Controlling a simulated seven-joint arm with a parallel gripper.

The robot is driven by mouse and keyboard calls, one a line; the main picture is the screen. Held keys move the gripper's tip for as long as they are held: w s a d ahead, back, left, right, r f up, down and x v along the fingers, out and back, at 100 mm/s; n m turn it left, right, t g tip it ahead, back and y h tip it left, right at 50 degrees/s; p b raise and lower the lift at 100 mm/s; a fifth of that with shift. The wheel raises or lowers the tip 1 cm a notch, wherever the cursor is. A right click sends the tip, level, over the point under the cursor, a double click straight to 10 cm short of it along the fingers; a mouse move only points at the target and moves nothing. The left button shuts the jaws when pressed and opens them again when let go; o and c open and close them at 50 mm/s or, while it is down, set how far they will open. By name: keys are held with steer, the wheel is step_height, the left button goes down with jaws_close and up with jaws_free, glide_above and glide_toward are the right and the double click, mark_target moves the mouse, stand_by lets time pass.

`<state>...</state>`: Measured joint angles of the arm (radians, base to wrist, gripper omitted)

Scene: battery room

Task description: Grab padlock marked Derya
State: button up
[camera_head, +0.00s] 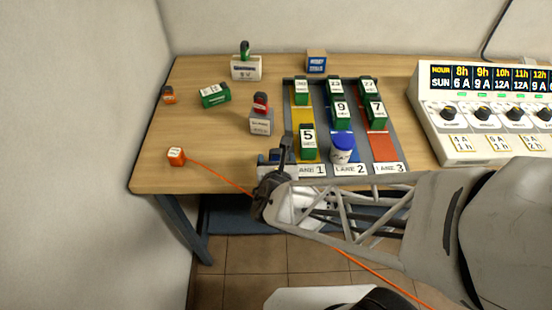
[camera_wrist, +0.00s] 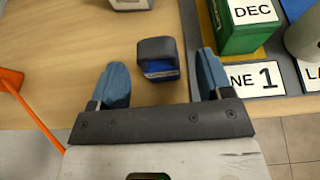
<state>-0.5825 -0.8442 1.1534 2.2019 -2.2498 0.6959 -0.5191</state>
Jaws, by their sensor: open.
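A small padlock-like piece (camera_wrist: 158,56) with a dark grey top and a blue lower part stands on the table between my fingers in the wrist view. No name is readable on it, so I cannot tell if it is marked Derya. My gripper (camera_wrist: 162,72) is open, with one blue finger on each side of the piece and gaps on both sides. In the head view my gripper (camera_head: 275,157) is at the table's front edge, left of lane 1, and largely hides the piece. A red-topped piece (camera_head: 261,103) sits on a grey-white labelled stand (camera_head: 261,125) behind it.
The lane board (camera_head: 388,130) with green numbered blocks (camera_head: 308,139) and a blue-white container (camera_head: 342,149) is close on the right. An orange box with a cord (camera_head: 176,157) is at left. A control panel (camera_head: 478,150) stands far right. The table's left front is mostly clear.

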mark_target(276, 151)
steer(key=shift+x, duration=1.35)
steer(key=c, duration=1.1)
steer(key=shift+o, duration=0.2)
steer(key=shift+r, duration=0.15)
steer(key=shift+r, duration=1.35)
steer(key=shift+s+r, duration=0.2)
steer(key=shift+r, duration=0.1)
steer(key=s+d+r, duration=0.1)
steer(key=s+d, duration=0.4)
steer(key=s, duration=0.9)
steer(key=shift+s+d+r, duration=0.2)
steer(key=shift+s, duration=0.1)
